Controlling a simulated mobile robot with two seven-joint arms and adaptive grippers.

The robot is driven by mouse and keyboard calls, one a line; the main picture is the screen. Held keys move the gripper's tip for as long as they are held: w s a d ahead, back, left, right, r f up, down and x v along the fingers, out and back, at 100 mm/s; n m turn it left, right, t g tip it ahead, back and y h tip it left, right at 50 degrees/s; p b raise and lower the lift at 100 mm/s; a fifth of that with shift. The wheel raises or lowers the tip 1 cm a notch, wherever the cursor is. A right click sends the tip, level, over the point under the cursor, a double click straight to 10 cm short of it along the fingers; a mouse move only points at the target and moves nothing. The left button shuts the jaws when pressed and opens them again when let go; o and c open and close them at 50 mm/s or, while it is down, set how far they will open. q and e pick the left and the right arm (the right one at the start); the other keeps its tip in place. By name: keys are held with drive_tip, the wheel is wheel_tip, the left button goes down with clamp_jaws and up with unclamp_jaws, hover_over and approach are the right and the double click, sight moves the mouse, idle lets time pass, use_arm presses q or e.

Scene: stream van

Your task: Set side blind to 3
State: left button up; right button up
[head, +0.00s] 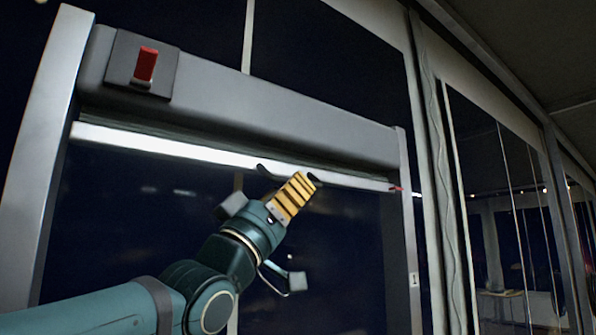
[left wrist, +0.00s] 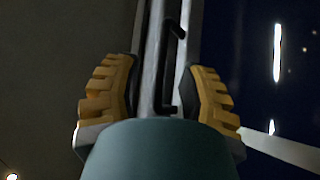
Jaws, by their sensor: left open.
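The side blind's grey housing (head: 240,110) spans the top of the window frame. Its pale bottom bar (head: 190,149) sits just below the housing, so the blind is nearly fully up. A small red pointer (head: 396,189) is at the bar's right end. A label reading 1 (head: 414,280) is lower on the right post; no 3 is legible. A dark handle on the bar is partly hidden by my left gripper (head: 292,190). In the left wrist view, my open left gripper (left wrist: 157,85) has its fingers on either side of the dark handle (left wrist: 170,65); contact is unclear. My right gripper is out of view.
A red lever or switch (head: 145,65) sits on a dark plate at the housing's upper left. The left post (head: 45,165) and right post (head: 409,240) bound the window. Dark glass lies below the bar. More glazed panels run off to the right.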

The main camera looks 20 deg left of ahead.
sight(289, 175)
use_arm(q)
drive_tip(key=shift+p+x, duration=0.4)
drive_tip(key=shift+x, duration=1.2)
drive_tip(key=shift+a, duration=0.1)
clamp_jaws()
